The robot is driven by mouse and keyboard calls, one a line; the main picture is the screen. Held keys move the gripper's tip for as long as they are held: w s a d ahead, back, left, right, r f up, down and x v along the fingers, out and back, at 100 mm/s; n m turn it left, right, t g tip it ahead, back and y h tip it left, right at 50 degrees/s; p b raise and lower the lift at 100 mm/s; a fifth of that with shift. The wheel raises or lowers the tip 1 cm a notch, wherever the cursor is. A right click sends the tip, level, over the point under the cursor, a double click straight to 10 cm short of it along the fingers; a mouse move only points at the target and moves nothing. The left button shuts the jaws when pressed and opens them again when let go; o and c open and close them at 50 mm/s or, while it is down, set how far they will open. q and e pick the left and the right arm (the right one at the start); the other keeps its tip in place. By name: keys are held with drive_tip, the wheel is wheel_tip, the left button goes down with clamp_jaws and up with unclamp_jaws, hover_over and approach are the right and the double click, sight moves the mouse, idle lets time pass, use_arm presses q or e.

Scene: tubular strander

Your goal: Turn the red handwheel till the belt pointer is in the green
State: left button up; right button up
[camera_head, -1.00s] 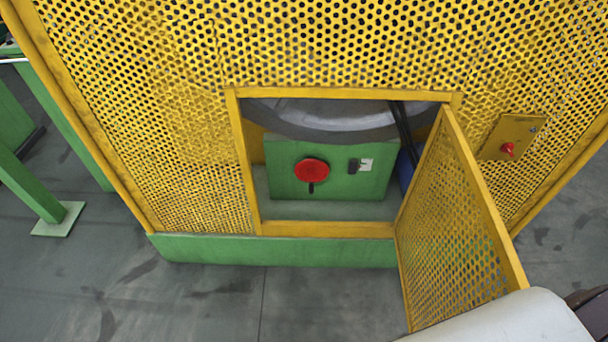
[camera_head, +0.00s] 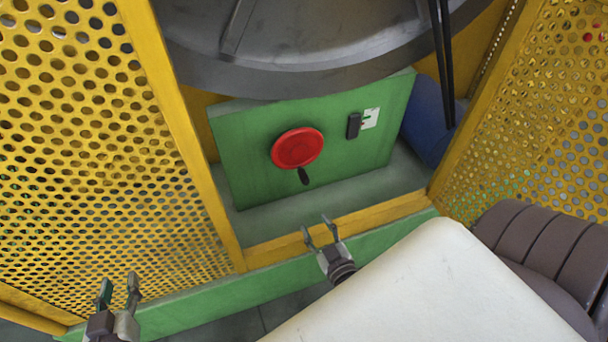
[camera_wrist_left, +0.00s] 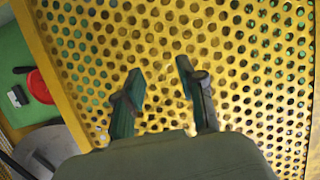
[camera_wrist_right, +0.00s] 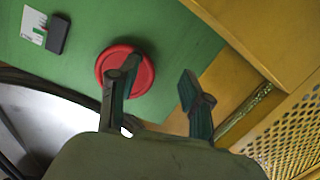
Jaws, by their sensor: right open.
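The red handwheel (camera_head: 297,148) is on the green panel (camera_head: 245,185) inside the opening, its black handle (camera_head: 304,177) pointing down. In the right wrist view the wheel (camera_wrist_right: 112,60) shows behind one finger. My left gripper (camera_head: 119,285) is open and empty before the yellow mesh; the wheel (camera_wrist_left: 40,86) shows at its view's left edge.
Perforated yellow guard panels (camera_head: 90,150) flank the opening on the left and right. A yellow sill (camera_head: 340,225) with a green base (camera_head: 180,310) runs below it. A large grey drum (camera_head: 300,40) hangs above the panel, and a blue cylinder (camera_head: 428,125) lies to the right.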

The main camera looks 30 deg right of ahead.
sight(307, 184)
drive_tip(key=shift+t+h, duration=0.6)
drive_tip(key=shift+t, duration=0.1)
drive_tip(key=w+d+b, duration=0.1)
drive_tip(key=w, duration=0.1)
drive_tip(key=w+d+r+b, duration=0.1)
drive_tip(key=w, duration=0.1)
drive_tip(key=w+d+r+b, duration=0.1)
drive_tip(key=w, duration=0.2)
drive_tip(key=shift+d+b, duration=0.35)
drive_tip(key=b+x, duration=0.1)
drive_tip(key=x, duration=0.5)
drive_tip(key=shift+a, duration=0.1)
drive_tip(key=shift+w+r+b, duration=0.1)
drive_tip(key=shift+w+b, duration=0.2)
use_arm(q)
drive_tip(key=s+d+r+t+h, duration=0.1)
drive_tip(key=s+r+t+h, duration=0.2)
drive_tip(key=r+t, duration=0.7)
wheel_tip(307, 184, up, 8)
drive_tip(key=shift+s+d+f+t, duration=0.15)
drive_tip(key=shift+s+t, duration=0.15)
drive_tip(key=shift+t, duration=0.1)
use_arm(e)
drive_tip(key=shift+c, duration=0.4)
clamp_jaws()
